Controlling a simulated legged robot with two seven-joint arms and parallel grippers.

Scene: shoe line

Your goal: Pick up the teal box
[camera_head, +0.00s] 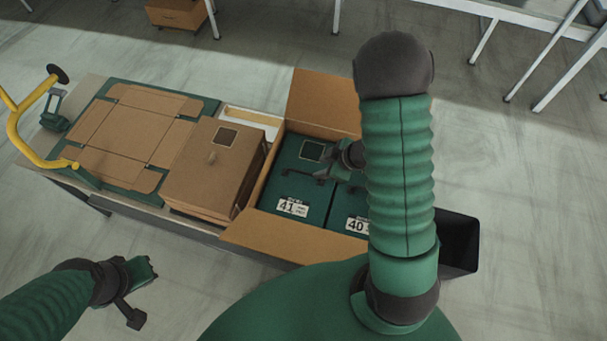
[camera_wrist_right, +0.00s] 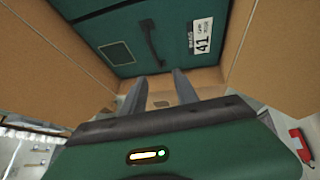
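Two dark teal boxes sit side by side in an open cardboard carton (camera_head: 265,233). The left teal box (camera_head: 300,187) has a "41" label, a dark handle and a small square panel; the right teal box (camera_head: 345,208) has a "40" label and is partly hidden by my right arm. My right gripper (camera_head: 330,172) is over the carton by the teal boxes. In the right wrist view my right gripper (camera_wrist_right: 160,88) has its fingers apart and empty, pointing at the "41" box (camera_wrist_right: 110,30), short of its handle. My left gripper (camera_head: 146,293) is open and empty, away from the carton.
A closed brown box (camera_head: 213,168) stands left of the carton. Flat folded cardboard (camera_head: 135,130) lies farther left, near a yellow curved handle (camera_head: 22,140). The carton's raised flaps and walls surround the teal boxes. A dark bin (camera_head: 459,240) stands at right.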

